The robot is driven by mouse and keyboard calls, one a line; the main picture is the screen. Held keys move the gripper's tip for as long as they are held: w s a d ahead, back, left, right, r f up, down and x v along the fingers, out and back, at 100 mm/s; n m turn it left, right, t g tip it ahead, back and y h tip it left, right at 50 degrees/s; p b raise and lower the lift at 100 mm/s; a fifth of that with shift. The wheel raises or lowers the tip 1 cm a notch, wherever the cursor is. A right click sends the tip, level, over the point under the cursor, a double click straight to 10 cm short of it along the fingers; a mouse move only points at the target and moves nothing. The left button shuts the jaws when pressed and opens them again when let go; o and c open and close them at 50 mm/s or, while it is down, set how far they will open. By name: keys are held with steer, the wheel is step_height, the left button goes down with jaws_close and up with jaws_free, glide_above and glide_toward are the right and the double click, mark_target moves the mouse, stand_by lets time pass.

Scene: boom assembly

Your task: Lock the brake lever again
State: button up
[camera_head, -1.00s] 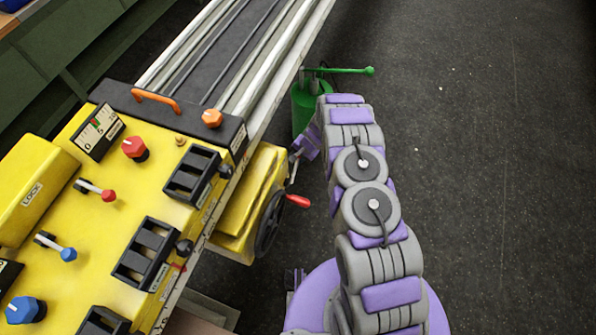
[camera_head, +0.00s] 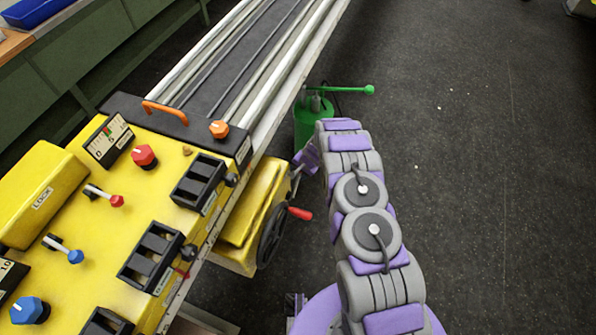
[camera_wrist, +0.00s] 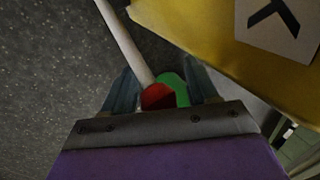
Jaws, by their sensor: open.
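In the wrist view a lever, a pale rod (camera_wrist: 124,42) with a red knob (camera_wrist: 158,97), runs down between the spread fingers of my gripper (camera_wrist: 160,75). The knob sits between the fingers close to the palm, and the jaws are open around it. I cannot tell if a finger touches it. In the head view my gripper (camera_head: 302,164) is beside the right side of the yellow console (camera_head: 125,225), mostly hidden by my arm. The lever's knob is hidden there.
A black handwheel (camera_head: 271,236) with a red handle (camera_head: 300,213) is just below my gripper. A green canister (camera_head: 310,126) with a green lever (camera_head: 345,90) stands behind my arm. The rails (camera_head: 275,75) run off behind the console. The dark floor on the right is clear.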

steer(key=p+v, duration=0.3)
steer(key=v, duration=1.4)
steer(key=shift+d+r, duration=0.1)
